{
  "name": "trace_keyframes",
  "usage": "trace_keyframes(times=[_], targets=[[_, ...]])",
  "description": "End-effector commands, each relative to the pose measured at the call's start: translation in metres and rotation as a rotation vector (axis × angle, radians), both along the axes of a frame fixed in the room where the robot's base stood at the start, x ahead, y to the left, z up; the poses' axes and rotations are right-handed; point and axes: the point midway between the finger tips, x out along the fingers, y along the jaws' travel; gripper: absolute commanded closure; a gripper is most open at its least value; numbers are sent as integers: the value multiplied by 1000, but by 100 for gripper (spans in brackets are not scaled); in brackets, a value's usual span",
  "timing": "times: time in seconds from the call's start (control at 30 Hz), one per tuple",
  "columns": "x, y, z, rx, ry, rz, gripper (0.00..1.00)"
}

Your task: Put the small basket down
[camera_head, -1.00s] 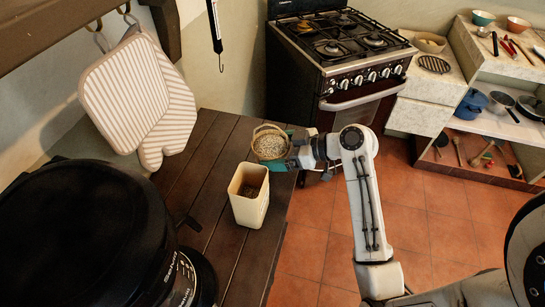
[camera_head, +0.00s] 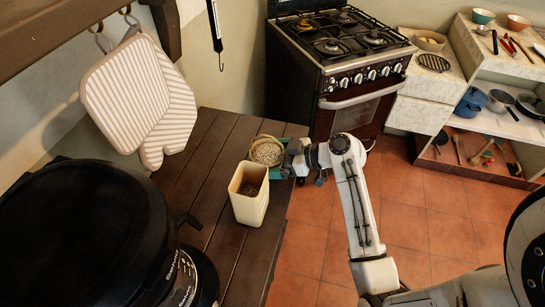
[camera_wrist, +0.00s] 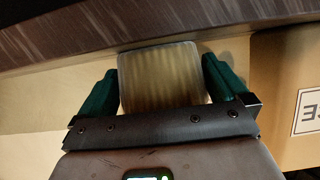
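The small basket (camera_head: 265,152) is round and tan, filled with pale grains, and stays upright at the right edge of the dark wooden table (camera_head: 222,212). My gripper (camera_head: 278,158) reaches it from the right, with green fingers at its far and near sides. In the wrist view, the ribbed side of the basket (camera_wrist: 162,78) fills the space between both green fingers of my gripper (camera_wrist: 160,68). The fingers appear closed on it. Whether the basket's underside touches the table is hidden.
A cream canister (camera_head: 249,207) stands close in front of the basket, and its labelled side (camera_wrist: 290,95) is at the right in the wrist view. A black pot-like appliance (camera_head: 85,230) fills the lower left. Striped mitts (camera_head: 140,95) hang behind. A stove (camera_head: 340,60) stands beyond.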

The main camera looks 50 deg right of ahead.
Motion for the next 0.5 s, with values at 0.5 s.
trace_keyframes(times=[0.5], targets=[[-28,-11,15,-1,-1,-3,0]])
